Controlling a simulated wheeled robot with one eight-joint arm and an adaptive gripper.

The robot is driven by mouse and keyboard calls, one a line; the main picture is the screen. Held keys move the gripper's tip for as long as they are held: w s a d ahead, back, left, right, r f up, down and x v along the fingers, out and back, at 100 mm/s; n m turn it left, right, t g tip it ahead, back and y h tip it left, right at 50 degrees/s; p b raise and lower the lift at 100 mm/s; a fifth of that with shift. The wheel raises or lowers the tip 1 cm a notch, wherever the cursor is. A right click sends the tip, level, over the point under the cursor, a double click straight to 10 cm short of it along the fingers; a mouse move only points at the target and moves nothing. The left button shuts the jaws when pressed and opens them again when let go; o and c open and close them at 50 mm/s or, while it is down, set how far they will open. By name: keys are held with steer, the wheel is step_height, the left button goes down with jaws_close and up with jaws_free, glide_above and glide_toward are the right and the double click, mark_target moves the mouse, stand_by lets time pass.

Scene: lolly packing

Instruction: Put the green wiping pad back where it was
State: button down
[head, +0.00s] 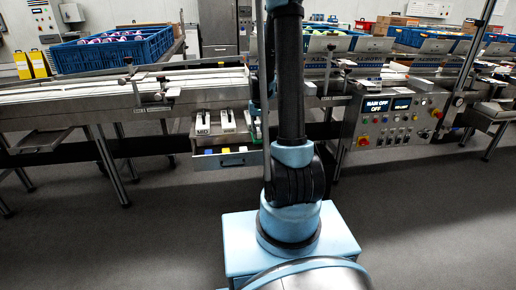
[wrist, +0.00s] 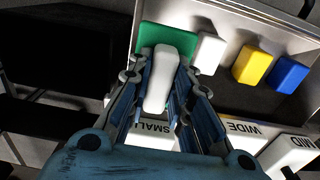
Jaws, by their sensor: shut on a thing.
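The green wiping pad (wrist: 150,36) shows in the wrist view just beyond my fingertips, at the left end of the row in the open drawer (wrist: 222,92). A white block (wrist: 160,80), which looks like the pad's grip, stands between my fingers and overlaps the green. My gripper (wrist: 163,85) is shut on this white part. I cannot tell whether the pad touches the drawer floor. White (wrist: 208,53), yellow (wrist: 252,65) and blue (wrist: 289,74) blocks sit to its right. In the head view my arm hides most of the gripper; a bit of green shows beside it.
Labels SMALL, WIDE and MID mark a rack along the drawer's edge, with white tools (head: 228,119) standing in it. The drawer (head: 226,161) sticks out below the conveyor (head: 190,85). A control panel (head: 395,118) stands to the right. The floor in front is clear.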

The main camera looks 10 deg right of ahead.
mark_target(259, 130)
steer(key=shift+f, duration=4.1)
steer(key=c, duration=1.7)
jaws_free()
steer(key=shift+s, duration=0.1)
step_height(259, 130, up, 12)
steer(key=shift+r, duration=0.1)
steer(key=s+r, duration=0.6)
steer(key=s, duration=1.1)
steer(key=s+f+t, duration=0.1)
steer(key=s, duration=0.8)
steer(key=s+f+t, duration=0.1)
steer(key=s, duration=0.7)
steer(key=shift+s, duration=0.25)
